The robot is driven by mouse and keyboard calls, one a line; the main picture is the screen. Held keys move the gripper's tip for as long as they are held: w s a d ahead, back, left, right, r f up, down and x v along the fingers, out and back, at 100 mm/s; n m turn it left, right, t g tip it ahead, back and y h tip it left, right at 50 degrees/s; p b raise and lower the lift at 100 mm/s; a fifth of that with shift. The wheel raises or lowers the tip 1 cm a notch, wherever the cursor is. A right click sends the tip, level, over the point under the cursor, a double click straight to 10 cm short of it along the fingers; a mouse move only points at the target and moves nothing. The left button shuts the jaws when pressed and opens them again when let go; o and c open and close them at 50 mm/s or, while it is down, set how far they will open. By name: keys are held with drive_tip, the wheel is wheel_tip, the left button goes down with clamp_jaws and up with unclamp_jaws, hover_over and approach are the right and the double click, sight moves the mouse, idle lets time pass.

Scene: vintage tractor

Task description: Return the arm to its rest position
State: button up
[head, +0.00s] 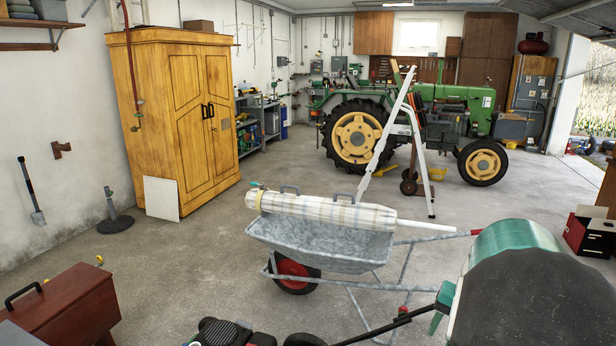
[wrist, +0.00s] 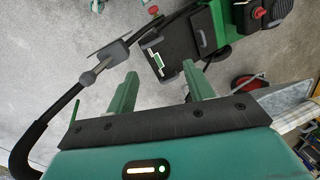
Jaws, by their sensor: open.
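My gripper (head: 440,309) reaches in from the lower right of the head view, with a large teal, white and dark part of my arm behind it. In the wrist view, its two green fingers (wrist: 160,78) stand wide apart. Nothing is held between them; grey floor shows in the gap. The gripper is close to the black handle (wrist: 80,85) of a lawn mower, which passes beyond the left finger. I cannot tell whether they touch.
The lawn mower (head: 222,333) is at the bottom, with its green body (wrist: 208,35) in the wrist view. A red chest (head: 70,308) stands lower left. A stepladder (head: 388,135) and green tractor (head: 430,110) stand behind.

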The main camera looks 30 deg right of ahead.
drive_tip(key=w+a+r+n+t+h, duration=0.15)
drive_tip(key=a+r+n, duration=0.25)
drive_tip(key=a, duration=0.9)
drive_tip(key=w+a+r+n+t, duration=0.15)
drive_tip(key=a+r+n, duration=0.25)
drive_tip(key=a, duration=0.8)
drive_tip(key=s+a+r+n+t, duration=0.1)
drive_tip(key=s+a+n, duration=0.2)
drive_tip(key=a, duration=0.6)
drive_tip(key=shift+s+a, duration=0.35)
drive_tip(key=shift+s, duration=0.15)
drive_tip(key=c, duration=0.3)
drive_tip(key=shift+c, duration=0.2)
drive_tip(key=shift+d, duration=0.15)
